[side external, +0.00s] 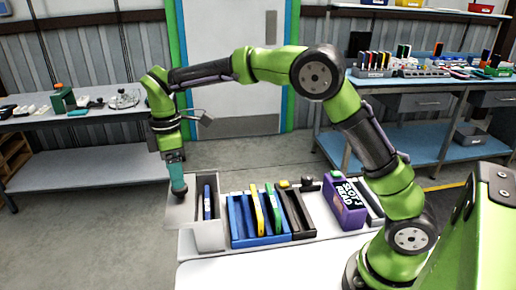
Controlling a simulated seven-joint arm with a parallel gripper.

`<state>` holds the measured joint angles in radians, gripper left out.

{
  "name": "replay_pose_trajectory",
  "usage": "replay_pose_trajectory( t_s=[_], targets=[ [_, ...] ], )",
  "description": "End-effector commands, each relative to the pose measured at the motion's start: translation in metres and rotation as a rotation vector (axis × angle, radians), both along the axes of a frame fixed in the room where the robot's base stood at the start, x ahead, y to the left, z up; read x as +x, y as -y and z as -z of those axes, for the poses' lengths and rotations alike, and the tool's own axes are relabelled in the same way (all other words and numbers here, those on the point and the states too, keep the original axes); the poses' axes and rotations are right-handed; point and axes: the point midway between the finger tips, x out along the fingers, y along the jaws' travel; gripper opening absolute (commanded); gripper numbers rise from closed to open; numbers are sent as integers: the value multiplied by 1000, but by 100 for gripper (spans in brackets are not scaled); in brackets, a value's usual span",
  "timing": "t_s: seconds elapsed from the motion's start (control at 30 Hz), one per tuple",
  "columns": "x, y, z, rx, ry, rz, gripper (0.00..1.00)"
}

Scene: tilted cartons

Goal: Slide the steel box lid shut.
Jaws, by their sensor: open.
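A pale grey box (208,237), which I take for the steel box, stands at the left end of the white work surface. Its top is at least partly open, and a dark blue item (207,203) stands upright inside. A flat pale plate (178,214) juts out to the left of the box and looks like its lid, slid open. My gripper (180,193) points down at this plate, near the box's left wall. Its fingers are small and dark here, open with nothing seen between them. I cannot tell whether they touch the plate.
Right of the box stands a blue rack (236,242) with blue, yellow, green and dark upright cartons. A purple box (344,207) with white lettering stands further right. The front of the white surface (270,268) is clear. Cluttered benches stand behind at left and right.

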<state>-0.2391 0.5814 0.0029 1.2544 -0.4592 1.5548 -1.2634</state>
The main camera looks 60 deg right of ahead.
Motion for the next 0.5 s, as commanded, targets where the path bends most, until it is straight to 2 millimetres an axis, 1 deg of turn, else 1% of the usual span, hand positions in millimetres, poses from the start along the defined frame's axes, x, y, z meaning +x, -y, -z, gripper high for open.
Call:
replay_pose_trajectory(
  t_s=[0.03, 0.1, 0.2, 0.33, 0.5],
  targets=[
    [-1, 0, 10, 0, -4, 1, 69],
    [-1, 0, 20, -1, -3, 0, 69],
    [0, 0, 31, 0, -4, 1, 69],
    [0, 0, 37, 0, -1, 1, 69],
    [0, 0, 39, 0, 0, 1, 69]
  ],
)
